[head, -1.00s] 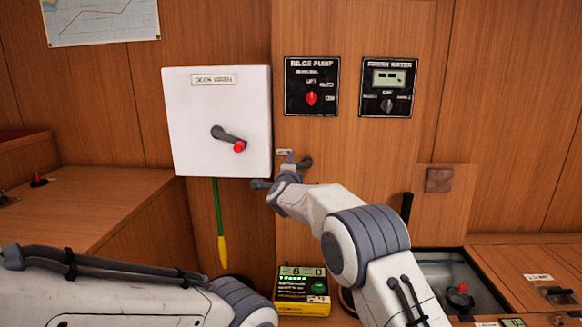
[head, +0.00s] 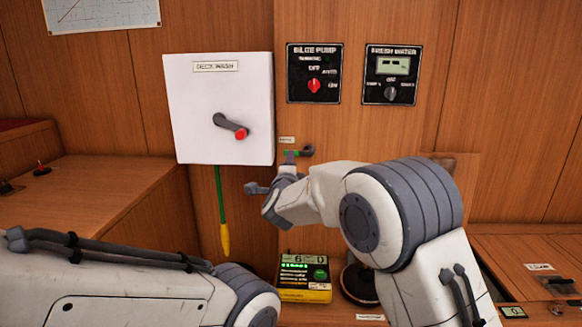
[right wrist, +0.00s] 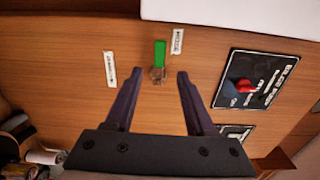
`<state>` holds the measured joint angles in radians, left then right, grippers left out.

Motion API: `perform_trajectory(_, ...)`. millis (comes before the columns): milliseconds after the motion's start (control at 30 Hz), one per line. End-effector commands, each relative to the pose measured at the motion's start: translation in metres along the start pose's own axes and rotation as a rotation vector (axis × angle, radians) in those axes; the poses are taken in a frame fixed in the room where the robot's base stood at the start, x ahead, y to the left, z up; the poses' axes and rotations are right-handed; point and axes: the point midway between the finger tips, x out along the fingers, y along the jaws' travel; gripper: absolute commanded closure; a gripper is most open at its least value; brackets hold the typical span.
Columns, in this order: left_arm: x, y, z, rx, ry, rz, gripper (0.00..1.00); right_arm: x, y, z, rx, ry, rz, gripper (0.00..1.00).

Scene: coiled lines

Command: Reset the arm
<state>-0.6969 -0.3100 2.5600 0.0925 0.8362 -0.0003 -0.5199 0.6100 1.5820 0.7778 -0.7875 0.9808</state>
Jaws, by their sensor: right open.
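My right gripper (head: 274,171) is raised in front of the wooden panel, below the white deck wash box (head: 220,105). In the right wrist view its two dark fingers (right wrist: 156,80) are spread apart with nothing between them. A small green-handled valve (right wrist: 159,57) on the panel lies just beyond the fingertips, apart from them. In the head view the valve (head: 299,153) shows just above the gripper. My left arm (head: 120,285) crosses the lower left; its gripper is out of the picture.
The bilge pump panel (head: 314,72) and fresh water panel (head: 392,75) are on the wall at upper right. A yellow-green meter (head: 305,277) stands below my right arm. A green and yellow rod (head: 222,215) hangs under the box. A wooden counter (head: 95,205) is at left.

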Motion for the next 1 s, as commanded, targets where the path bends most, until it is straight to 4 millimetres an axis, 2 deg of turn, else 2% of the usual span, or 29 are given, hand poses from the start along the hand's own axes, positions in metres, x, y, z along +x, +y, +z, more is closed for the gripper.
perform_trajectory(133,0.000,0.000,0.000,0.000,0.000,0.000,0.38,-0.006,0.000,0.000,-0.001,0.000,0.000,0.45)
perform_trajectory(467,0.000,0.000,0.000,0.000,0.000,0.000,0.38,-0.007,0.002,-0.003,-0.015,-0.004,0.009,0.45)
perform_trajectory(567,0.000,0.000,0.000,0.000,0.000,0.000,0.38,-0.012,0.012,-0.018,-0.121,-0.036,0.070,0.45)
perform_trajectory(633,0.000,0.000,0.000,0.000,0.000,0.000,0.38,-0.024,0.031,-0.039,-0.271,-0.090,0.162,0.45)
perform_trajectory(767,0.000,0.000,0.000,0.000,0.000,0.000,0.38,-0.075,0.085,-0.093,-0.627,-0.258,0.398,0.45)
perform_trajectory(900,0.000,0.000,0.000,0.000,0.000,0.000,0.38,-0.150,0.139,-0.144,-0.920,-0.463,0.625,0.45)
perform_trajectory(1000,0.000,0.000,0.000,0.000,0.000,0.000,0.38,-0.197,0.164,-0.170,-1.044,-0.586,0.737,0.45)
